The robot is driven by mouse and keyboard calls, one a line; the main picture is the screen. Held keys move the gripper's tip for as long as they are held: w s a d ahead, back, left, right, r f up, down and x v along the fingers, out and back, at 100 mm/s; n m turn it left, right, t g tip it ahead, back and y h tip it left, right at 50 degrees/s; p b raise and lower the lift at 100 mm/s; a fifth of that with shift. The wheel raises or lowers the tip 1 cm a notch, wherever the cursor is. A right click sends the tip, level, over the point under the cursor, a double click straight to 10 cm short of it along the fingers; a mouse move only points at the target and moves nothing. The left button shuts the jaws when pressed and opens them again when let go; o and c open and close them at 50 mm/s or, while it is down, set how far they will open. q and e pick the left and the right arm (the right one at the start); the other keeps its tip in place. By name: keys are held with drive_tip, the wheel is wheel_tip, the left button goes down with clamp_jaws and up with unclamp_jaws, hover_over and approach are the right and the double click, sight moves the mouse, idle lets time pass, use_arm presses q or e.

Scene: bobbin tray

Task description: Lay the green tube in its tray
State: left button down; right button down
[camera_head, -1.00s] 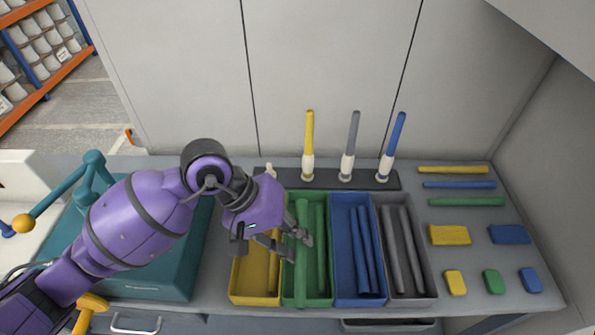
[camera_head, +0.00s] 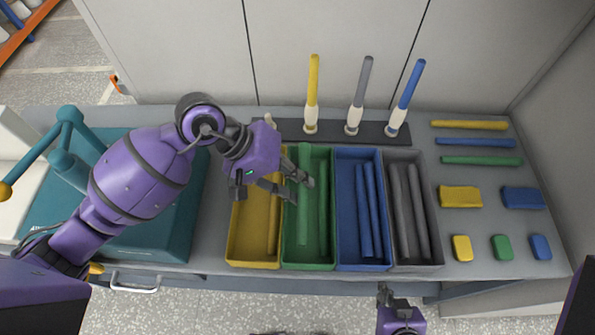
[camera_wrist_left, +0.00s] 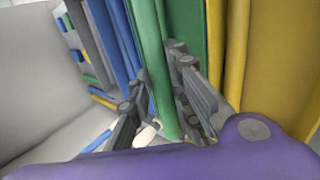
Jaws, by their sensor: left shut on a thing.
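The green tray (camera_head: 310,265) stands between the yellow and blue trays. My left gripper (camera_head: 297,184) is over it, shut on a green tube (camera_head: 304,215). The held tube lies lengthwise along the tray's left part, its far end at the back rim; I cannot tell whether it touches the floor. A second green tube (camera_head: 323,215) lies beside it, to the right. In the left wrist view the held tube (camera_wrist_left: 157,60) passes between the fingers (camera_wrist_left: 160,105). My right gripper (camera_head: 385,292) is at the bottom, below the counter edge, its fingers too small to judge.
The yellow tray (camera_head: 240,255), blue tray (camera_head: 350,262) and grey tray (camera_head: 415,262) hold tubes. Behind them a dark rack (camera_head: 290,128) carries upright yellow, grey and blue pieces. Bars and blocks lie at right. A teal case (camera_head: 170,240) stands at left.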

use_arm(q)
drive_tip(key=shift+f, duration=0.25)
use_arm(e)
drive_tip(key=shift+w+a, duration=0.2)
use_arm(q)
drive_tip(key=c, duration=1.5)
unclamp_jaws()
drive_tip(key=shift+c, duration=0.2)
use_arm(e)
drive_tip(key=shift+s+a+f, duration=0.1)
drive_tip(key=shift+a, duration=0.1)
use_arm(q)
drive_tip(key=shift+r, duration=0.1)
use_arm(e)
drive_tip(key=shift+s+d, duration=0.15)
use_arm(q)
drive_tip(key=v, duration=2)
drive_tip(key=shift+p, duration=0.45)
use_arm(e)
drive_tip(key=shift+w+r, duration=0.7)
drive_tip(key=shift+r, duration=0.05)
